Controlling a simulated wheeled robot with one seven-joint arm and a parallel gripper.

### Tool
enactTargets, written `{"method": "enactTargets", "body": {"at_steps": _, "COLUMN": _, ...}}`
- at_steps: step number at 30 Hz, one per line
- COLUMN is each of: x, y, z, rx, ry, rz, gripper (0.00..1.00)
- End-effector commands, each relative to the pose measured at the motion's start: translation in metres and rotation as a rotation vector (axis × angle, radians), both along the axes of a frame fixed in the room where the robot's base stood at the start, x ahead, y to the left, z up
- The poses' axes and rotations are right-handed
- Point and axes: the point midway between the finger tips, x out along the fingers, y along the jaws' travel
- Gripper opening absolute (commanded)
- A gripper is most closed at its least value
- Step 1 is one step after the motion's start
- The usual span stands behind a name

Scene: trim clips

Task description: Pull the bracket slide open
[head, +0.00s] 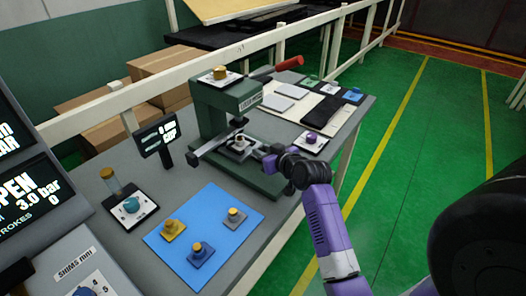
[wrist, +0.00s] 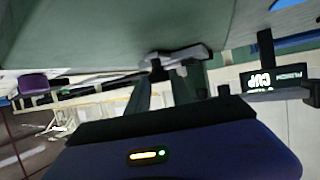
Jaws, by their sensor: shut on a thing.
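The bracket slide (head: 240,147) is a pale plate with a dark knob-like part on it, low in the green press (head: 222,108). A silver bar runs out to its left. My gripper (head: 271,161) is at the right side of the slide, low and level with it. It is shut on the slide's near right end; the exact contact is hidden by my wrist. In the wrist view my dark gripper housing fills the bottom, and a grey metal bar (wrist: 185,54) shows just beyond it.
A small display (head: 158,135) stands left of the press. A blue mat (head: 185,262) with several knobbed blocks lies in front. A red-handled lever (head: 289,63) sticks out behind the press. A white plate with a purple knob (head: 311,139) is right of it. Green floor at right is clear.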

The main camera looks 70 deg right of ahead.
Motion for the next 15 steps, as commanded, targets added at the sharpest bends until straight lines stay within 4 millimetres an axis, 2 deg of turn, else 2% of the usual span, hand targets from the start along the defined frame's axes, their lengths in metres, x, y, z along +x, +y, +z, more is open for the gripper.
{"method": "enactTargets", "body": {"at_steps": 5, "x": -0.03, "y": 0.007, "z": -0.002, "rx": 0.004, "ry": 0.002, "rz": -0.002, "gripper": 0.0}}
{"method": "enactTargets", "body": {"at_steps": 12, "x": -0.09, "y": 0.022, "z": -0.002, "rx": 0.002, "ry": 0.004, "rz": -0.002, "gripper": 0.0}}
{"method": "enactTargets", "body": {"at_steps": 15, "x": -0.105, "y": 0.026, "z": -0.002, "rx": 0.003, "ry": 0.002, "rz": 0.0, "gripper": 0.0}}
